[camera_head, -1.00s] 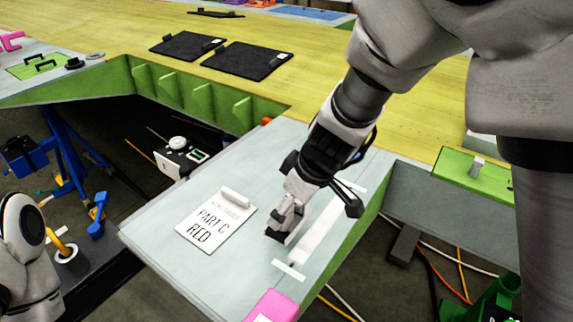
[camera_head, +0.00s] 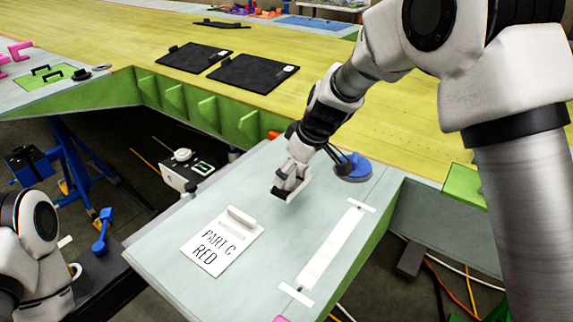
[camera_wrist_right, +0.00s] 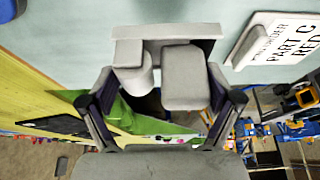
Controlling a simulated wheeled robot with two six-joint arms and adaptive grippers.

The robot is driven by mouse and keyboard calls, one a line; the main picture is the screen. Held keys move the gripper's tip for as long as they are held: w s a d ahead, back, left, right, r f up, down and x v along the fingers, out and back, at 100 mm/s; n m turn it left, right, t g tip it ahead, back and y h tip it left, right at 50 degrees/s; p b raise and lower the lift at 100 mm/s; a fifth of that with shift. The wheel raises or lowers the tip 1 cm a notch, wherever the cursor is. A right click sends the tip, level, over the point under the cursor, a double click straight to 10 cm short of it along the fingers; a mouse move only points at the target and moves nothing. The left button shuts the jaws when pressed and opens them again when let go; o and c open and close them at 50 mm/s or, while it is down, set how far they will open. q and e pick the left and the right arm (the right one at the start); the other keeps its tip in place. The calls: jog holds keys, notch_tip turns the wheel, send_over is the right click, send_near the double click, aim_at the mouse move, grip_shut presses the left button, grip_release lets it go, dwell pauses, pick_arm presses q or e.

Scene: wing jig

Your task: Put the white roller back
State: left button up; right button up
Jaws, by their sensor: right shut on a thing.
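My right gripper (camera_head: 290,186) is shut on a pale thing, probably the white roller (camera_wrist_right: 133,76), over the grey-blue table (camera_head: 225,285). In the right wrist view the held thing shows a cylinder, a block beside it and a flat bar across their ends. The fingers (camera_wrist_right: 160,95) stand on both sides of it. A small gap to the table seems to show, but its height is hard to judge. A round blue stand (camera_head: 352,168) with dark parts is on the table, right of the gripper and partly behind it. My left gripper is out of view.
A white strip (camera_head: 330,252) with crossbars at its ends lies along the table's right side. A "PART C RED" card (camera_head: 221,246) with a white clip lies left of it. Black panels (camera_head: 252,73) lie on the yellow surface behind. The table between card and strip is clear.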

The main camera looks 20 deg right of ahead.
aim_at(291, 182)
notch_tip(291, 182, down, 3)
jog(key=shift+f+p, duration=0.2)
jog(key=shift+p, duration=0.4)
jog(key=shift+w+f, duration=0.2)
jog(key=shift+w, duration=0.05)
jog(key=shift+s+f+b, duration=0.1)
jog(key=shift+s+b, duration=0.05)
jog(key=shift+b, duration=0.25)
jog(key=o, duration=0.7)
jog(key=shift+o, duration=0.2)
